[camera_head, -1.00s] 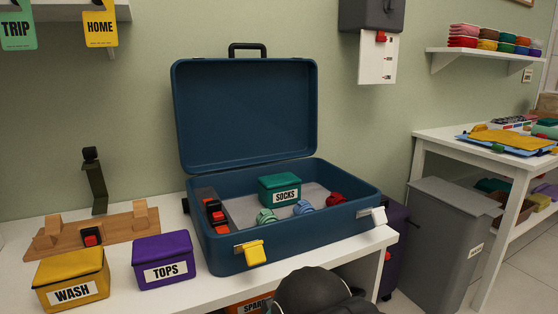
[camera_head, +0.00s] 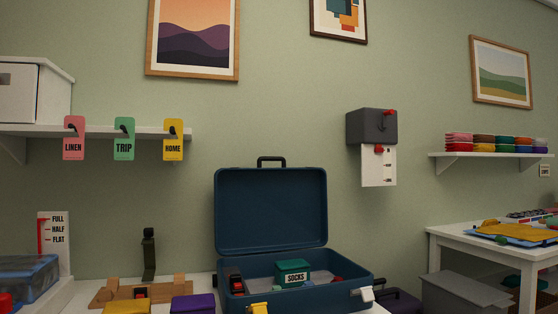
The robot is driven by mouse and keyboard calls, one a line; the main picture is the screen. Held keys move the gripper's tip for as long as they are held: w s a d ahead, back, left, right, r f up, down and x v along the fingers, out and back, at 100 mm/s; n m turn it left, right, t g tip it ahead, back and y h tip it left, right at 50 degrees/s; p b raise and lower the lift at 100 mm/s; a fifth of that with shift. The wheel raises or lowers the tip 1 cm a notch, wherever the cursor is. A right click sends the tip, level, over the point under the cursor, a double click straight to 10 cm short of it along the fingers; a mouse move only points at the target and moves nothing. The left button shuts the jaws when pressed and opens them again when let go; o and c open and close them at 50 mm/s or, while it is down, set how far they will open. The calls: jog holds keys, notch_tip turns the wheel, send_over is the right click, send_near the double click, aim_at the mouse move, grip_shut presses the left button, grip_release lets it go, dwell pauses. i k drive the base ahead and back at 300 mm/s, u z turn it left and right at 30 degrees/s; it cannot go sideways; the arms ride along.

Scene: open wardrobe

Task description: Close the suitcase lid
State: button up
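The blue suitcase (camera_head: 230,293) stands open on the white table. Its lid (camera_head: 270,211) is raised upright, with a dark handle on its top edge. Inside lie a green SOCKS box (camera_head: 292,271) and a few small items, partly hidden by the front wall. My gripper is not in this view.
A grey box with a white card (camera_head: 372,127) is on the wall right of the lid. LINEN, TRIP and HOME tags (camera_head: 173,140) hang from the left shelf. Yellow and purple boxes (camera_head: 193,303) sit left of the suitcase. A white side table (camera_head: 455,242) stands at right.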

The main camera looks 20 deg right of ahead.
aim_at(259, 210)
jog(key=u, duration=0.65)
jog(key=k, duration=0.15)
jog(key=z, duration=1.55)
jog(key=i, duration=1.4)
jog(key=u, duration=0.8)
